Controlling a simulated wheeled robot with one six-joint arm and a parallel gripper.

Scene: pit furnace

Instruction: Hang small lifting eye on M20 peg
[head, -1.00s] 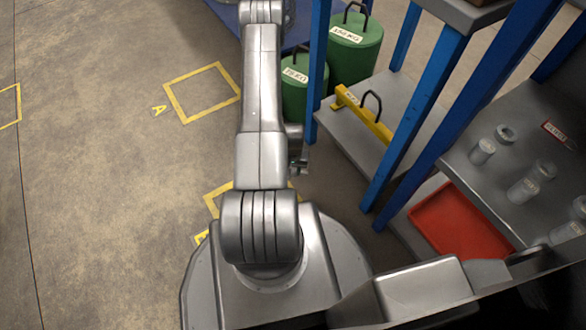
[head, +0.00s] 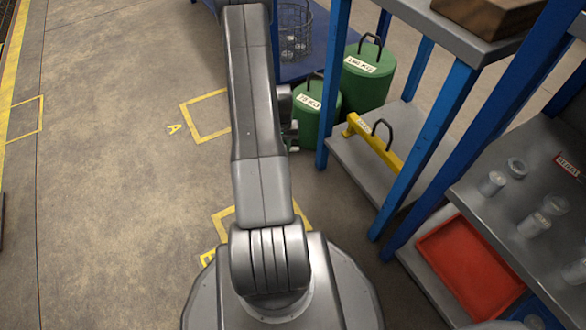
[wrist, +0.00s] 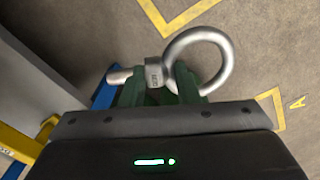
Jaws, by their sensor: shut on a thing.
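The small lifting eye (wrist: 223,63) is a grey metal ring with a collar and a short shank. In the wrist view my gripper (wrist: 160,88) is shut on it around the collar. The ring points to the right and the shank to the left, with the floor beyond it. I cannot make out the M20 peg in any view.
A rack with blue posts (head: 440,130) stands at the right. It holds a yellow beam (head: 372,145), a red tray (head: 468,268) and grey metal parts (head: 533,223). Green weights (head: 366,75) stand behind it, near a wire basket (head: 295,30). The floor at left is clear.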

